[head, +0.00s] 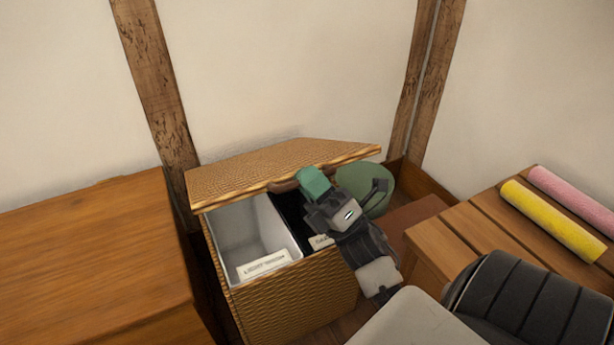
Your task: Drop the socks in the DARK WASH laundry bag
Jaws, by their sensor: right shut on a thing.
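A wicker hamper (300,305) stands at the centre with its lid (262,172) raised. Inside are a pale bag (238,228) on the left, with a white label (264,264) too small to read, and a dark bag (288,207) on the right, whose label (320,242) is partly hidden by my arm. My right gripper (325,190) is over the right side of the hamper, close to the lid's front edge. It is shut on a teal bundle (314,183), which looks like the socks, above the dark bag. My left gripper is out of view.
A brown handle (285,186) sits on the lid edge. A wooden cabinet top (90,250) is at left. A slatted bench (470,240) at right holds yellow (550,220) and pink (575,198) rolls. A round green object (372,181) is behind my gripper.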

